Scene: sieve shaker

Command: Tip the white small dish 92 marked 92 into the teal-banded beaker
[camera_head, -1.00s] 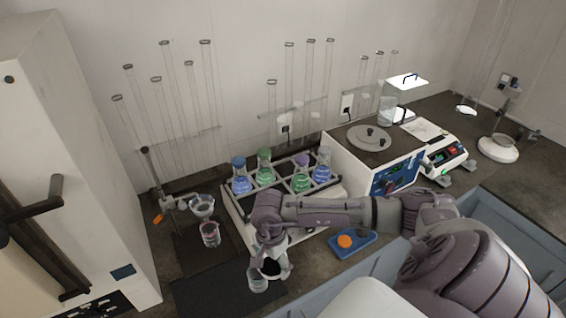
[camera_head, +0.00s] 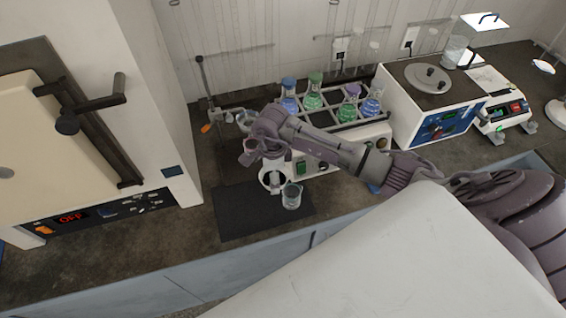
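My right gripper (camera_head: 274,172) reaches in from the right over the black mat (camera_head: 240,215). It appears shut on the white small dish (camera_head: 264,180), which hangs at its fingertips. The fingers partly cover the dish; its marking and contents cannot be read. A clear glass beaker (camera_head: 291,197) stands upright on the mat's right rear part, just right of the dish. It is probably the teal-banded beaker, but its band colour is not clear. The dish is beside the beaker's rim, not clearly over it. My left gripper is not in view.
A flask rack (camera_head: 340,125) with several coloured flasks stands behind my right arm. A clamp stand (camera_head: 204,90) is behind left, a tall white oven (camera_head: 150,70) at left. The mat's front left is clear.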

